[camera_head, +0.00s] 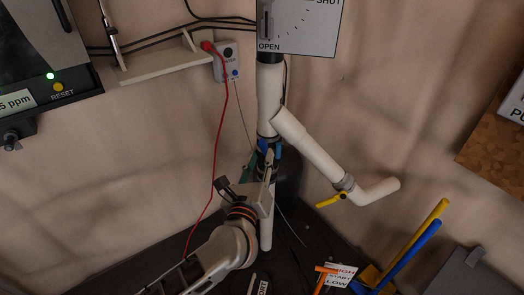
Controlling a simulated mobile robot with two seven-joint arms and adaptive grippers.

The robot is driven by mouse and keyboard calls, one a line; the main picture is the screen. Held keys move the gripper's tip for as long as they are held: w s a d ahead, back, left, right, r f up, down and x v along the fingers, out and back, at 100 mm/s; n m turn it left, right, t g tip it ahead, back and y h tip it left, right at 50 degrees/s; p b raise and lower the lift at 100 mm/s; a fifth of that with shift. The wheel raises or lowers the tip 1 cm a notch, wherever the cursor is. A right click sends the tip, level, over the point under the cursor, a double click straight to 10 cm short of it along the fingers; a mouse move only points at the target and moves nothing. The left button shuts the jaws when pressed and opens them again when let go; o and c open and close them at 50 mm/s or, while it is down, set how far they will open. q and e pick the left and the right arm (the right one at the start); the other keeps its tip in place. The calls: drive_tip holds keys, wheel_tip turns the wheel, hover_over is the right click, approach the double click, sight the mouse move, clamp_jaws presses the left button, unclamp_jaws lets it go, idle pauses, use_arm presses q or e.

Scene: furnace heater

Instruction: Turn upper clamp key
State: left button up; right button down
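A white vertical pipe (269,95) stands in the middle of the camera_head view, with a branch pipe (312,152) sloping down to the right. A small blue key (277,152) shows at the pipe joint, the upper of the two keys in view. A yellow key (333,200) sits lower, at a grey clamp (345,184) on the branch pipe. My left gripper (267,163) reaches up from the lower left, its finger end at the pipe just below the blue key. Whether it touches or grips the key is unclear. My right gripper is out of view.
A red cable (220,130) hangs from a small grey box (228,62) left of the pipe. A panel marked OPEN and SHUT (300,28) is above. Yellow (428,227) and blue (412,254) bars and an orange handle (324,275) are at lower right.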

sight(263, 150)
use_arm(q)
drive_tip(key=shift+x, duration=1.2)
drive_tip(key=shift+w, duration=0.65)
clamp_jaws()
